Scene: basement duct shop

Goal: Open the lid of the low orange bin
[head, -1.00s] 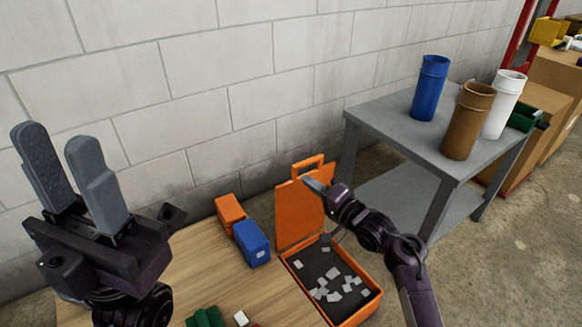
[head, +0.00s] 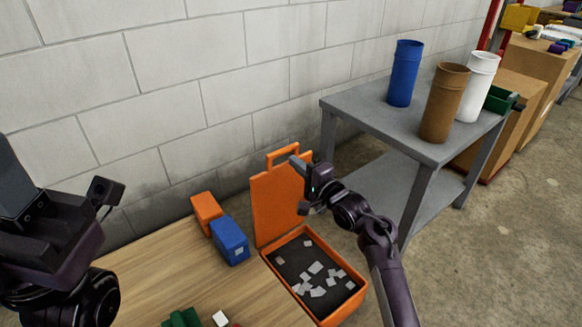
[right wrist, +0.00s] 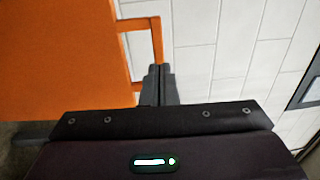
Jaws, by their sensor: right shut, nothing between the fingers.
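The low orange bin (head: 354,304) sits on the wooden table with its lid (head: 278,205) standing up, hinged at the back edge. Its inside is open to view, with several pale flat pieces on a dark floor. The lid has a loop handle (head: 283,149) on top. My right gripper (head: 294,160) is at the lid's upper right, close by the handle. In the right wrist view its fingers (right wrist: 159,72) are together with nothing between them, beside the orange lid (right wrist: 55,60); contact is unclear. My left gripper (head: 14,178) is at the left edge, partly cut off.
An orange block (head: 206,213) and a blue block (head: 230,240) stand left of the bin. Green (head: 183,319) and white (head: 220,318) pieces lie in front. A grey side table (head: 365,112) holds blue, brown and white cylinders. A block wall is behind.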

